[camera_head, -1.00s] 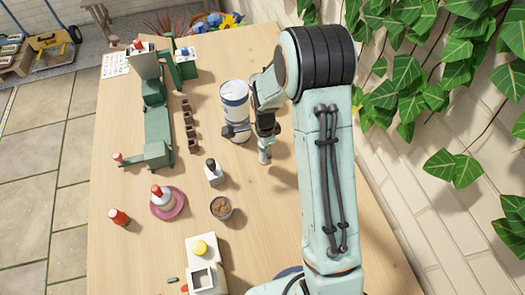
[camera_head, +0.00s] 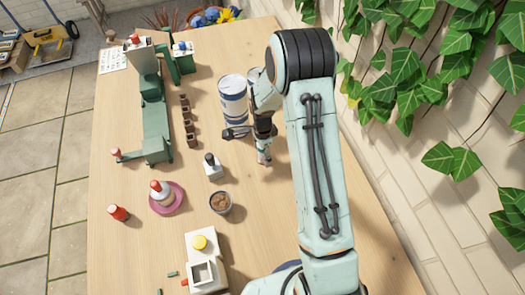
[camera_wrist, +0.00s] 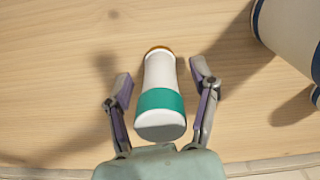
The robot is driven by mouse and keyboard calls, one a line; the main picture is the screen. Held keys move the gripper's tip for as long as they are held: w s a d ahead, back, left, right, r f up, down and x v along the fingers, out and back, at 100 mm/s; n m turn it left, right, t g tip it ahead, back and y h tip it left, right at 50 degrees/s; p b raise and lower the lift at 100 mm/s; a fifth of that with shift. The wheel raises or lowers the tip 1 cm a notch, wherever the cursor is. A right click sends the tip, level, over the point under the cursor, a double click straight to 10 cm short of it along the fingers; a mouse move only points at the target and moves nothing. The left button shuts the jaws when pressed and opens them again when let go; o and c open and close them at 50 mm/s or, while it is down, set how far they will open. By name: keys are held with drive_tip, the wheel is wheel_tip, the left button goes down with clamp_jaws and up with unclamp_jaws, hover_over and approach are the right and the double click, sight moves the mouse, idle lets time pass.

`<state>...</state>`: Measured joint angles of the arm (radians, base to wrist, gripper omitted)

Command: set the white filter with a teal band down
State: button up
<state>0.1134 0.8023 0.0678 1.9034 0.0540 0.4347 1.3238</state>
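The white filter with a teal band (camera_wrist: 159,106) is between my gripper's (camera_wrist: 160,84) two fingers in the wrist view. The fingers are spread, with a gap to the filter on each side. Its grey end faces the camera, and a brown-orange rim shows at its far end. In the head view the filter (camera_head: 264,156) appears upright on the table below my gripper (camera_head: 252,134), partly hidden by it. One open finger sticks out to the left there.
A black-topped white bottle (camera_head: 213,168), a pot of brown pebbles (camera_head: 220,203) and a pink saucer (camera_head: 180,205) stand nearer. A green stand (camera_head: 155,120) is left. Table right of the filter looks clear.

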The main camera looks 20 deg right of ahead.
wheel_tip(320, 180, up, 12)
drive_tip(key=shift+f, duration=0.2)
drive_tip(key=s+a+r+n, duration=0.2)
drive_tip(key=s+r+n, duration=0.6)
drive_tip(key=s+r, duration=0.3)
drive_tip(key=s+a+n, duration=0.2)
drive_tip(key=s+n, duration=0.7)
drive_tip(key=s, duration=0.4)
drive_tip(key=shift+s+r+y, duration=0.15)
drive_tip(key=shift+s+y, duration=0.05)
drive_tip(key=shift+y, duration=0.2)
